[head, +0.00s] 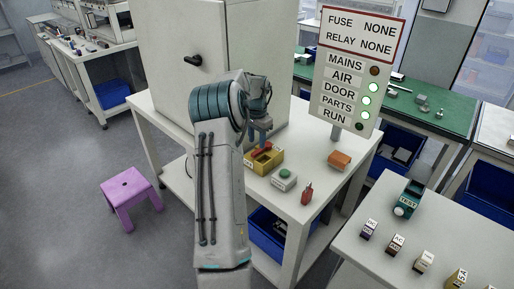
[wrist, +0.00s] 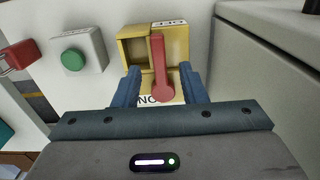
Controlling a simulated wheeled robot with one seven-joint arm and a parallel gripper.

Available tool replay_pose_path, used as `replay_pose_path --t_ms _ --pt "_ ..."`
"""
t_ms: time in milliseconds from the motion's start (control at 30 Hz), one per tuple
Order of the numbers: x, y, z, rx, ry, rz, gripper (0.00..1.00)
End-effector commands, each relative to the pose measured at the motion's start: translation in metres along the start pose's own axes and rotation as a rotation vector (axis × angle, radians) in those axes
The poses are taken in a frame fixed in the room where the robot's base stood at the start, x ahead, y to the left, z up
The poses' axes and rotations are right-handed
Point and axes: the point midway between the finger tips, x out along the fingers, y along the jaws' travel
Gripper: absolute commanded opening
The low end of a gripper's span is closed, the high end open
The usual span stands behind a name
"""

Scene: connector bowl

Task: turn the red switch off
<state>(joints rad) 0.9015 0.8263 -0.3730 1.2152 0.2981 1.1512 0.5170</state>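The red switch is a red lever (wrist: 158,62) on a yellow box (wrist: 178,42), seen between my gripper's fingers in the wrist view. The lever's rounded end points toward my gripper, over a white label that reads "ON" upside down. Another label, partly seen, is at the box's far edge. In the head view the yellow box (head: 277,157) stands on the white table, with the red lever (head: 264,150) partly behind my arm. My gripper (wrist: 161,78) is open, one blue finger on each side of the lever. I cannot tell whether either finger touches it.
A green-button box (wrist: 88,52) and a red object (wrist: 20,55) are beside the yellow box. A large pale cabinet (head: 185,50) stands close behind. An orange block (head: 340,160) and a sign panel (head: 355,70) with several lamps are to the right.

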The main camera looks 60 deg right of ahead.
Motion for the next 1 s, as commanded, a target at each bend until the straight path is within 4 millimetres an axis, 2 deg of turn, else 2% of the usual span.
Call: replay_pose_path --t_ms 200,400,600,1000 --pt "-0.051 0.000 -0.001 0.000 0.004 -0.002 0.38" --pt "-0.083 0.000 -0.001 0.002 0.003 -0.001 0.38" --pt "-0.094 0.001 -0.001 0.003 0.002 0.001 0.38" --pt "-0.095 0.000 -0.001 0.002 0.002 0.001 0.38"
